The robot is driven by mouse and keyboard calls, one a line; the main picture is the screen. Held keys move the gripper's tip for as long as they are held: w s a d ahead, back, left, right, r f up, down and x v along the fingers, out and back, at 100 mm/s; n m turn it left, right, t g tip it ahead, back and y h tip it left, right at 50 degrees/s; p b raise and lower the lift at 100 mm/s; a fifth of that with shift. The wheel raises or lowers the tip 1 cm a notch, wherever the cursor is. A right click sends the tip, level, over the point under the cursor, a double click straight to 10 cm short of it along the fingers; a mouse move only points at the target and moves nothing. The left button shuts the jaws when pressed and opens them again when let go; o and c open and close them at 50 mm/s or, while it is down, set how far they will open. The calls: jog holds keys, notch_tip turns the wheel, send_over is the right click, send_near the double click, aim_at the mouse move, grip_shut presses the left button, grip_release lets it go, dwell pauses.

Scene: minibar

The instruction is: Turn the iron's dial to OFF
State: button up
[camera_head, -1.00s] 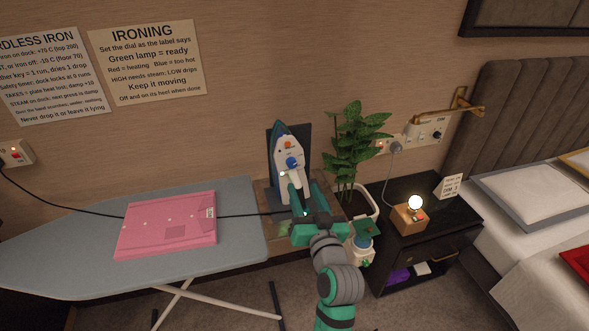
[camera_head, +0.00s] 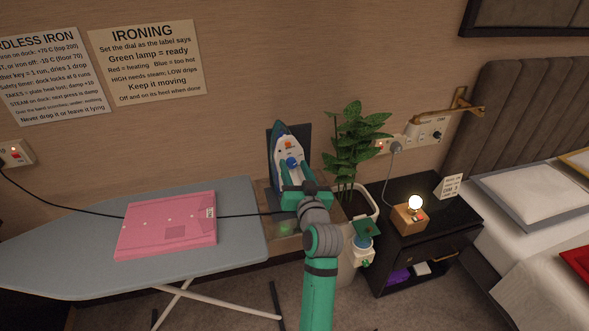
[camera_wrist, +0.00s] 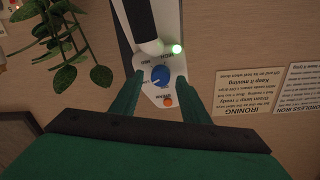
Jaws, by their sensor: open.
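The iron (camera_head: 282,148) stands upright on its dock at the end of the ironing board, a white and teal body against a dark backing. Its blue dial (camera_head: 292,162) faces me, with an orange button above it. In the wrist view the blue dial (camera_wrist: 160,76) lies between the two fingers of my gripper (camera_wrist: 157,92), with a lit green lamp (camera_wrist: 176,49) near it and printed labels around it. My gripper (camera_head: 293,176) is open, one finger on each side of the dial; I cannot tell whether either touches it.
A pink folded cloth (camera_head: 168,224) lies on the grey ironing board (camera_head: 60,235). A potted plant (camera_head: 352,140) stands close right of the iron. A black nightstand (camera_head: 440,222) holds a lit lamp (camera_head: 414,203). A black cord crosses the board.

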jog(key=c, duration=1.1)
jog(key=shift+o, duration=0.2)
jog(key=shift+n, duration=0.3)
jog(key=n+y, duration=0.1)
jog(key=n, duration=0.6)
jog(key=shift+f, duration=0.1)
jog(key=n, duration=0.3)
jog(key=shift+n+y, duration=0.3)
jog(key=shift+n, duration=0.1)
jog(key=shift+n+g, duration=0.4)
jog(key=shift+n, duration=1.7)
